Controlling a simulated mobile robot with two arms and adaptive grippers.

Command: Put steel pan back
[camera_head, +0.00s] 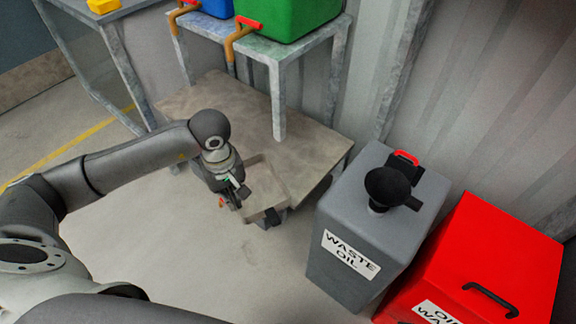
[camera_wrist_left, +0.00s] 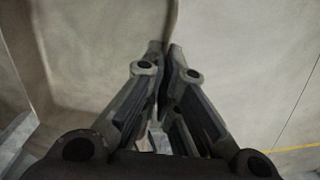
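The steel pan (camera_head: 266,186) is a shallow, tan-grey, square-looking tray at the front edge of the low platform in the head view. My left gripper (camera_head: 236,200) is at its left side. In the left wrist view the pan (camera_wrist_left: 100,50) fills the upper left, and its rim runs down to my left fingertips (camera_wrist_left: 166,48). These fingers are nearly together, with the rim between them. Whether the pan rests on the platform or hangs just above it is unclear. My right gripper is out of view.
The low platform (camera_head: 205,100) stands under a metal stand (camera_head: 282,65) holding a green container (camera_head: 290,15) and a blue one (camera_head: 217,7) with taps. A grey waste oil can (camera_head: 345,215) with a black funnel (camera_head: 388,187) and a red bin (camera_head: 480,255) stand right. The floor in front is clear.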

